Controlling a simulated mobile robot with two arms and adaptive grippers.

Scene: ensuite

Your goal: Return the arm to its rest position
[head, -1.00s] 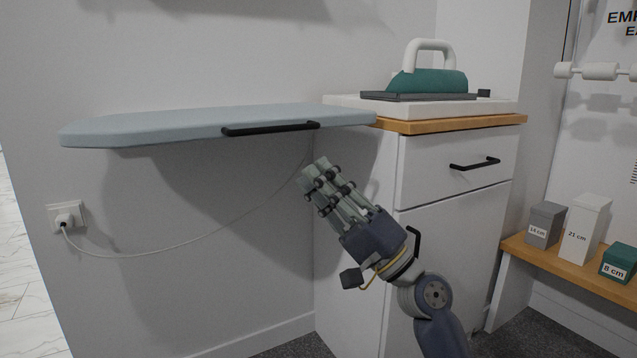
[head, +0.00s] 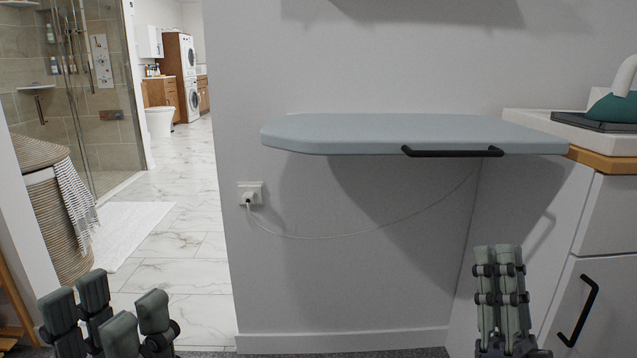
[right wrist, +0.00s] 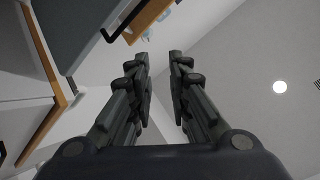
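My right gripper (head: 497,265) points upward at the lower right of the head view, in front of the wall and left of the white cabinet. In the right wrist view its fingers (right wrist: 160,62) stand apart with an empty gap between them. My left gripper (head: 107,312) shows at the bottom left of the head view, pointing up, with its finger pairs spread and nothing between them. Both arms below the grippers are outside the head view.
A grey-blue ironing board (head: 430,132) with a black handle juts out above and left of my right gripper. The white cabinet (head: 572,285) stands close on the right, with a green iron (head: 613,107) on top. A marble-tiled passage (head: 190,260) is open at left.

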